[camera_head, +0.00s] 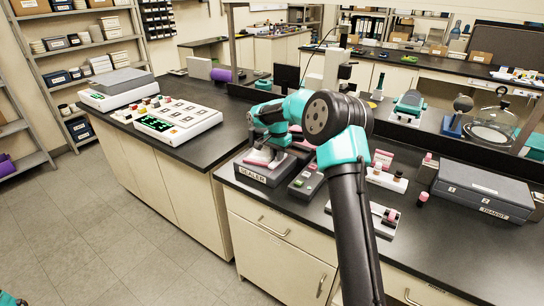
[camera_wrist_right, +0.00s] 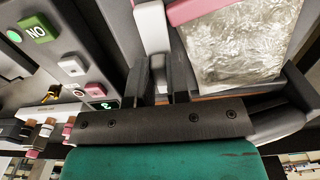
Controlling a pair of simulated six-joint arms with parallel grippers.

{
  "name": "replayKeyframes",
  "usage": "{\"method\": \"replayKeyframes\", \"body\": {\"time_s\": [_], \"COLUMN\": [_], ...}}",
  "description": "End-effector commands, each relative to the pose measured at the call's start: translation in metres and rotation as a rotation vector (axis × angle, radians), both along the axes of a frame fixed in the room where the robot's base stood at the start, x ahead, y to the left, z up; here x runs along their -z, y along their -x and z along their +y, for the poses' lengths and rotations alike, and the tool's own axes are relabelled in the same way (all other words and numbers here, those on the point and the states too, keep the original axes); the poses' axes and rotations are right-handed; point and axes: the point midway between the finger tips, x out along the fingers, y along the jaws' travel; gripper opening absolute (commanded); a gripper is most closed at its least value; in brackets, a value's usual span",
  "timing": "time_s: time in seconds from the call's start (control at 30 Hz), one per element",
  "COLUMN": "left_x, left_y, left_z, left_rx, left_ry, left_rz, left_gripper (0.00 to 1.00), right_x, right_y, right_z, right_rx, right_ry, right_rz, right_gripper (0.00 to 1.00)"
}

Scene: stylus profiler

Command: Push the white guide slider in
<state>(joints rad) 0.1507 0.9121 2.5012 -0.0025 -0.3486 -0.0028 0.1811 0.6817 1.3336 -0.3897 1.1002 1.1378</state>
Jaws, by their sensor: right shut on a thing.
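The white guide slider (camera_wrist_right: 151,28) is a pale upright bar in the right wrist view, beside a pink strip (camera_wrist_right: 205,8) and a clear crinkled pouch (camera_wrist_right: 240,42). My right gripper (camera_wrist_right: 160,72) has its dark fingers close together at the slider's near end, shut on it. In the head view my right gripper (camera_head: 275,145) is over the grey sealer (camera_head: 262,176), and the arm and gripper hide most of the slider there. Only a bit of teal arm of mine shows at the lower left corner; the left gripper is out of view.
A control box (camera_head: 306,183) with a green label stands just right of the sealer. Farther right are a rack with pink-capped vials (camera_head: 386,178) and a grey case (camera_head: 482,190). A white keypad console (camera_head: 178,120) is on the left bench.

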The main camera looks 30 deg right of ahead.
Motion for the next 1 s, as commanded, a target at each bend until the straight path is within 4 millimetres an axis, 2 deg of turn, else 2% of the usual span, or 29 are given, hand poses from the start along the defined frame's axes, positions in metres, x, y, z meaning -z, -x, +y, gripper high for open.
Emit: {"method": "replayKeyframes", "body": {"time_s": [0.2,0.23,0.5,0.77,1.0], "left_x": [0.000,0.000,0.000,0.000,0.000], "left_y": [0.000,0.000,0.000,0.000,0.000], "left_z": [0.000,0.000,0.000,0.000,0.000], "left_rx": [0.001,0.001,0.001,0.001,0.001], "left_ry": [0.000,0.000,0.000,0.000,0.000], "left_rz": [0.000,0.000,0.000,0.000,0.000], "left_gripper": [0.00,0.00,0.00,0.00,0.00], "right_x": [-0.002,-0.002,-0.001,-0.002,-0.021], "right_y": [-0.004,-0.004,-0.003,-0.003,-0.003], "right_z": [0.002,0.002,0.002,0.002,0.002], "right_rx": [-0.003,-0.003,-0.003,-0.003,-0.003], "right_ry": [0.001,0.001,0.000,0.000,0.001], "right_rz": [-0.015,-0.015,-0.011,-0.009,-0.010], "right_gripper": [0.00,0.18,0.43,0.43,0.43]}}
